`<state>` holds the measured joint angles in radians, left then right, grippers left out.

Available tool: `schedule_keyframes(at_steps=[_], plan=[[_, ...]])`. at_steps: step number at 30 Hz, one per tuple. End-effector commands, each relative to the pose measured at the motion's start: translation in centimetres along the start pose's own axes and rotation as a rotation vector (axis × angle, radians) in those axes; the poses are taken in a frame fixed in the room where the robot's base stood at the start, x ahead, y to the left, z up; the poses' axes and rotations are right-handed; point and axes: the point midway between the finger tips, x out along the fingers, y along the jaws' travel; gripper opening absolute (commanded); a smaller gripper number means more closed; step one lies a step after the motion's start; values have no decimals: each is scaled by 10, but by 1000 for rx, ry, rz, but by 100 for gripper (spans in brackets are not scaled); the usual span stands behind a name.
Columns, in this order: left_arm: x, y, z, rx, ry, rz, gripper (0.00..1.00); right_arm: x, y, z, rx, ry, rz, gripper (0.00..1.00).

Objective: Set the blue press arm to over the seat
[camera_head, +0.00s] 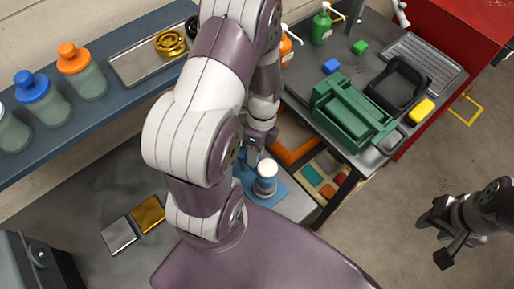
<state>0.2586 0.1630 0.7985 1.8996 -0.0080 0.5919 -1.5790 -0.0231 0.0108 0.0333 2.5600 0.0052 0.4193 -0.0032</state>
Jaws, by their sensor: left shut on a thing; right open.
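A blue press (279,196) stands on the workbench in the middle, just right of my own arm. A silver-white cylinder with a pale top (265,178) stands upright on its base. My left gripper (255,148) points down just behind this cylinder and is shut, with a small bluish part at its fingers that looks like the blue press arm (250,142). My wrist and arm hide most of the press arm, so I cannot tell its exact angle over the seat. My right gripper (436,238) is open and empty over the floor at the right.
Lidded jars (83,75) and a metal tray (137,62) stand on the left shelf. Silver and gold plates (149,214) lie on the grey bench, otherwise clear there.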

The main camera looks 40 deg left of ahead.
Motion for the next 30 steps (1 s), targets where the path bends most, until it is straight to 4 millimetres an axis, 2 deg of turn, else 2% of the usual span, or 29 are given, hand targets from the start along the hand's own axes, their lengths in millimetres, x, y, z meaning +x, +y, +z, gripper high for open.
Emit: schedule_keyframes(at_steps=[19,20,21,22,30], plan=[[0,2,1,43,-14,-1,0,-2,0,0,0,0,0,43],[0,2,1,43,-14,-1,37,-2,0,0,0,0,0,43],[0,2,1,42,-14,-1,50,-2,0,0,0,0,0,43],[0,2,1,42,-14,-1,53,-2,0,0,0,0,0,43],[-1,1,1,42,-14,-1,53,-2,0,0,0,0,0,43]])
